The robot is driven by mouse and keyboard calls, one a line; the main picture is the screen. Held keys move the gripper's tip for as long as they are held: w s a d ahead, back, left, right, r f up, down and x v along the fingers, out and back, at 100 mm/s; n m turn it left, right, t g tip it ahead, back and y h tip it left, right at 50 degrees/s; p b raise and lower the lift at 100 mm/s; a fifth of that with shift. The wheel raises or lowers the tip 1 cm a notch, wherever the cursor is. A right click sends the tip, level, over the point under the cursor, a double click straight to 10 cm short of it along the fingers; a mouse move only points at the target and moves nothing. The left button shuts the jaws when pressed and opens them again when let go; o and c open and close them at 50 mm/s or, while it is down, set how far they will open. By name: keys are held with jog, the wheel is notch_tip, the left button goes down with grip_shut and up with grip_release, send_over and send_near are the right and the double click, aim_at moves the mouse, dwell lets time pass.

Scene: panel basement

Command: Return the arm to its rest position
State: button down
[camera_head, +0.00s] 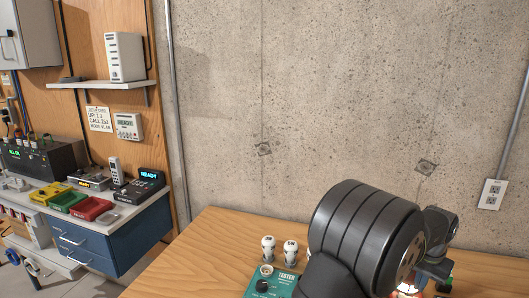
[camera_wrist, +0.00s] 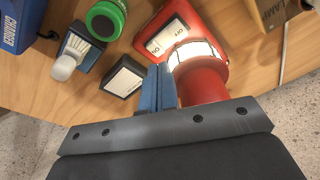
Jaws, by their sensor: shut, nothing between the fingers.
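My arm's dark, ribbed body fills the lower right of the head view. The part of my gripper that shows there is a small bluish piece at the right, and its fingertips are hidden. In the wrist view my gripper (camera_wrist: 158,88) has two blue fingers together, with nothing between them. The fingers point over the wooden table (camera_wrist: 40,95). A red lamp (camera_wrist: 205,82) with a white band is close beside the right finger; I cannot tell whether they touch. A black box with a white label (camera_wrist: 123,78) is just left of the fingers.
The wrist view shows a red switch box (camera_wrist: 167,32), a green round item (camera_wrist: 104,20), a bulb holder (camera_wrist: 76,52), a blue charger (camera_wrist: 20,22) and a yellow box (camera_wrist: 268,12). In the head view, a teal tester (camera_head: 264,286) is left of my arm. A concrete wall (camera_head: 340,90) stands behind.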

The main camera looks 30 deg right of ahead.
jog(key=w+a+r+n+g+h, duration=0.1)
jog(key=w+a+r+n+g, duration=0.3)
jog(key=r, duration=0.5)
jog(key=shift+w+a+n+h, duration=0.3)
jog(key=shift+w+a+n, duration=0.2)
jog(key=shift+w+a, duration=0.9)
jog(key=shift+d, duration=0.1)
jog(key=s+d+f+m+t, duration=0.1)
jog(key=s+d+f, duration=0.1)
jog(key=f, duration=0.1)
jog(key=s+d+f+m+t+y, duration=0.1)
jog(key=s+d+f+m, duration=0.1)
jog(key=f, duration=0.1)
jog(key=s+d+f+m+t, duration=0.2)
jog(key=f, duration=0.2)
jog(key=shift+s+d+f+y, duration=0.1)
jog(key=shift+s+d+y, duration=0.2)
jog(key=shift+s, duration=0.1)
jog(key=shift+f, duration=0.55)
